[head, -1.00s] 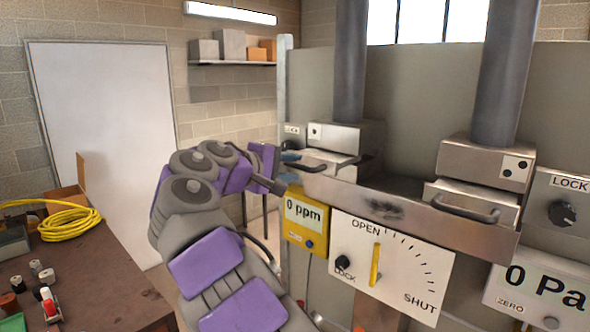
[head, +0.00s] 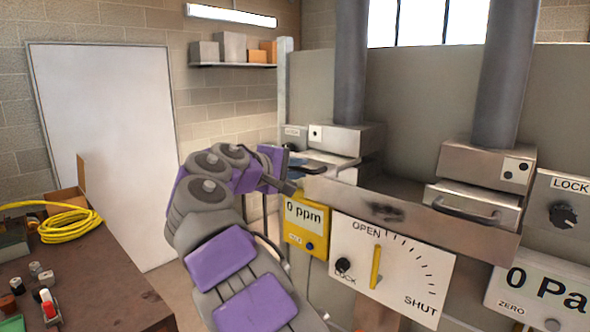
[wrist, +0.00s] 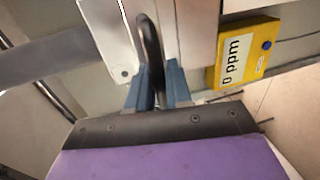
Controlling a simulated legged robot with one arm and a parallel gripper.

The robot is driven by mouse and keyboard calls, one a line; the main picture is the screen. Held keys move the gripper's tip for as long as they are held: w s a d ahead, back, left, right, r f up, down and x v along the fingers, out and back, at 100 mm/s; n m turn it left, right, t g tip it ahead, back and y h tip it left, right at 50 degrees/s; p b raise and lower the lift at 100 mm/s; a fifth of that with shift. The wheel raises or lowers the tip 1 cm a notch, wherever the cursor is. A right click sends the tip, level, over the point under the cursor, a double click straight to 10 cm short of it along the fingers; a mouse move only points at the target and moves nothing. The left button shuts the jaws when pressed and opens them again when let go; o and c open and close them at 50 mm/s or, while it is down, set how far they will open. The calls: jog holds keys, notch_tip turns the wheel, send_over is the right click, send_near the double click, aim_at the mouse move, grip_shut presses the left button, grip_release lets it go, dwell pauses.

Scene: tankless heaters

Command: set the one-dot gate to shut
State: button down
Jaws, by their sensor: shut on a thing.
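The one-dot gate's metal housing (head: 345,138) sits at the foot of the left flue pipe, with a single black dot on a white plate. The gate's dark bar handle (head: 318,171) is at its front, partly hidden by my arm. My gripper (wrist: 160,88) has its blue fingers shut on this handle (wrist: 150,45), seen in the wrist view. In the head view, my wrist covers most of the gripper. How far the gate slide stands out is hard to tell.
The two-dot gate (head: 472,205) with its own handle is at the right. Below hang a yellow 0 ppm meter (head: 305,226), a white OPEN/SHUT dial panel (head: 400,270) and a 0 Pa gauge (head: 545,290). A workbench (head: 95,285) with yellow hose (head: 70,222) stands at the left.

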aim_at(316, 162)
jog(key=shift+w+d+f, duration=0.1)
jog(key=shift+f, duration=0.1)
jog(key=p+x, duration=0.2)
jog(key=x, duration=0.1)
jog(key=r+p+x, duration=0.1)
jog(key=p+x, duration=0.1)
jog(key=x, duration=0.1)
jog(key=shift+w+d+r, duration=0.2)
jog(key=shift+w+d, duration=0.05)
jog(key=shift+w, duration=0.05)
jog(key=shift+w+d+f, duration=0.1)
jog(key=shift+w, duration=0.05)
jog(key=c, duration=1.5)
grip_release()
jog(key=o, duration=0.3)
jog(key=v, duration=1.7)
